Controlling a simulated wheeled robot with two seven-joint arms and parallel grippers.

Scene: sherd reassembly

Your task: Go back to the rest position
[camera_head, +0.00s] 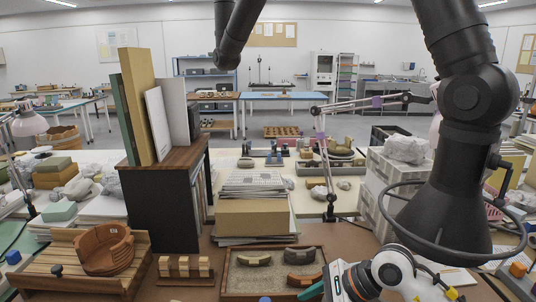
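My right arm comes down at the right. Its white and orange gripper end (345,284) is low in the picture, at the right edge of the sherd tray (232,283). Its fingertips are not clear, so I cannot tell open from shut. My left gripper is out of view; only a dark arm part shows at the top middle. The tray holds a beige curved sherd (254,259), a dark brown one (300,256) and a reddish-brown one (304,280). A reddish-brown, partly built bowl (106,252) stands on a slatted wooden stand (55,270) at the left.
A wooden rack with pale blocks (186,268) stands between stand and tray. A dark cabinet (160,208) with upright books rises behind it. A stack of papers and a box (252,218) stands behind the tray. Pale crates (378,195) stand beside my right arm.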

